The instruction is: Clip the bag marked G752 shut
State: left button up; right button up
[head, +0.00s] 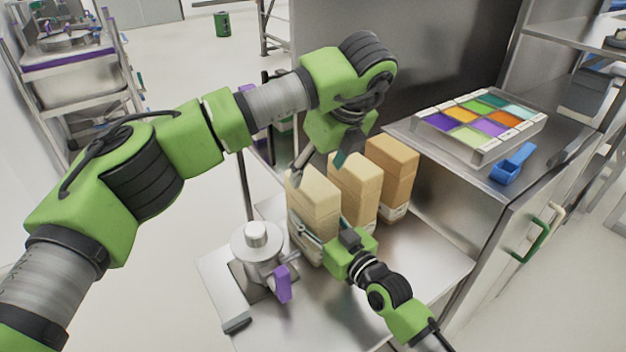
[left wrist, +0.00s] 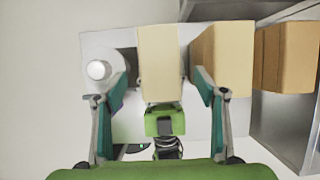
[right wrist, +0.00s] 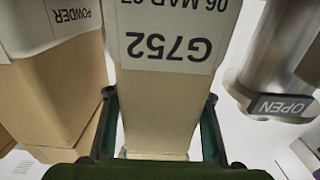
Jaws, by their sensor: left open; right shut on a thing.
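The bag marked G752 (right wrist: 170,45) is a tall pale tan bag with a white label, the leftmost of three bags in the head view (head: 314,205). My right gripper (head: 322,236) is shut on its lower part from the near side. In the right wrist view its fingers lie along both sides of the bag. My left gripper (head: 320,165) is open above the bag's top. In the left wrist view the bag's top (left wrist: 158,65) lies between the spread fingers, with gaps on both sides. I cannot make out a clip on the bag or in the left gripper.
Two darker bags (head: 355,185) (head: 393,165) stand close on the right. A metal canister device (head: 256,262) with a purple handle stands left. A tray of coloured compartments (head: 478,155) and a blue scoop (head: 511,165) lie on the higher counter. The bench's front (head: 400,270) is partly bare.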

aim_at(329, 231)
pick_arm(q)
jog(key=v, duration=0.5)
jog(key=shift+r, duration=0.2)
pick_arm(e)
jog(key=o, duration=1.7)
jog(key=v, duration=1.1)
jog(key=shift+s+d, duration=0.35)
jog(key=shift+s, duration=0.05)
